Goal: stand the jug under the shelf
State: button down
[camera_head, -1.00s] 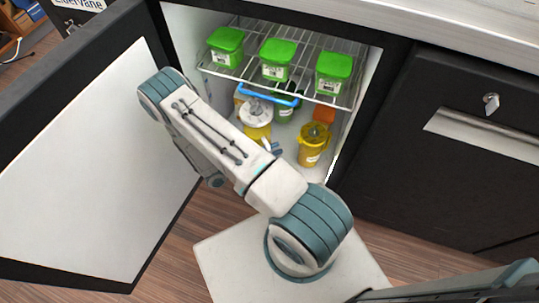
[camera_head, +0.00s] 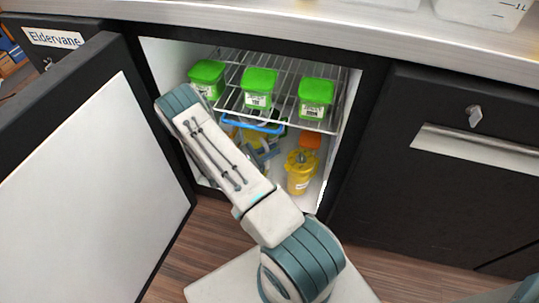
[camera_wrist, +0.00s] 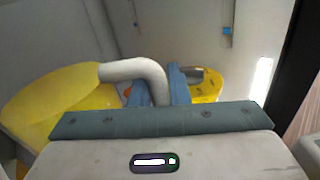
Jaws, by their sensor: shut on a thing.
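The yellow jug (camera_wrist: 60,100) with a pale curved handle (camera_wrist: 140,70) shows on the left in the wrist view. My gripper (camera_wrist: 155,93) has its blue fingers on either side of the handle and is shut on it. In the head view the jug (camera_head: 264,146) is inside the open cabinet, below the front of the wire shelf (camera_head: 285,112). My arm and the shelf hide much of it there, so I cannot tell whether its base touches the floor.
A yellow canister (camera_head: 299,173) stands to the right of the jug, with an orange item (camera_head: 311,140) behind it. Green-lidded tubs (camera_head: 258,88) stand on the shelf. A blue rim (camera_head: 250,123) shows under it. The open door (camera_head: 85,190) bounds the left side.

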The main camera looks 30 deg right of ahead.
jog(key=shift+a+f+b, duration=0.1)
jog(key=shift+f+b, duration=0.3)
jog(key=shift+f, duration=1.15)
jog(key=c, duration=1.4)
grip_release()
jog(key=shift+f, duration=0.15)
